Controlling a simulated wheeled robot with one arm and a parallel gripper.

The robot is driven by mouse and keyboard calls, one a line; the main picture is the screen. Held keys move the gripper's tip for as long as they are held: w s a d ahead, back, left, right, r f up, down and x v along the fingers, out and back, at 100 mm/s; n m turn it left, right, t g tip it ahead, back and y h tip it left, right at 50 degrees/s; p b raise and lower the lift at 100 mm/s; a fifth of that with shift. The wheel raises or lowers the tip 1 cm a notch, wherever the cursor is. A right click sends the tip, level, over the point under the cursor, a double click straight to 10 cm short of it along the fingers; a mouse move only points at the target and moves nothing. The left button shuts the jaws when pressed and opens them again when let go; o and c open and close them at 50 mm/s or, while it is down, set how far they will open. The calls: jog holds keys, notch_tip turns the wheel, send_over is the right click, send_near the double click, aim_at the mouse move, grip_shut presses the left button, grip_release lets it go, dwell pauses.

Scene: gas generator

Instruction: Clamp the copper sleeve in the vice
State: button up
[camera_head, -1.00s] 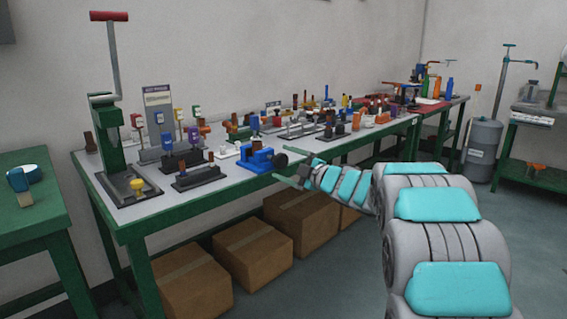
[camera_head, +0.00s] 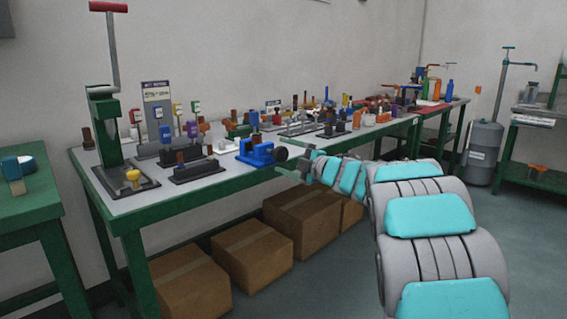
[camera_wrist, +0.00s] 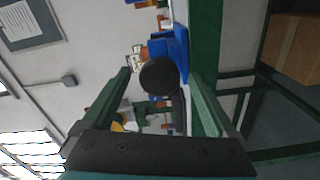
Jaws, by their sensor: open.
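The blue vice (camera_head: 257,153) stands near the front edge of the green-framed workbench, with a dark round knob (camera_head: 281,154) on its right side. A small brownish piece (camera_head: 256,139) shows at the top of the vice; I cannot tell whether it is the copper sleeve or how it sits in the jaws. My gripper (camera_head: 296,162) is open and empty, just right of the knob. In the wrist view, the knob (camera_wrist: 158,75) appears between the two fingertips of my gripper (camera_wrist: 160,78), with the blue vice (camera_wrist: 180,42) behind it. I cannot see finger contact.
The workbench (camera_head: 140,212) is crowded with small fixtures and parts behind and left of the vice. A green press (camera_head: 106,125) stands at its left end. Cardboard boxes (camera_head: 252,251) lie beneath. The floor right of the bench is open.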

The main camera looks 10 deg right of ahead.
jog(key=shift+f+n+b, duration=0.2)
jog(key=shift+n+b, duration=0.9)
jog(key=shift+b, duration=0.35)
jog(key=shift+r+n+b, duration=0.15)
jog(key=shift+n+b, duration=0.15)
jog(key=c, duration=1.4)
jog(key=shift+m+p, duration=2.2)
jog(key=shift+p, duration=1.7)
jog(key=shift+p, duration=0.35)
jog(key=shift+m, duration=0.6)
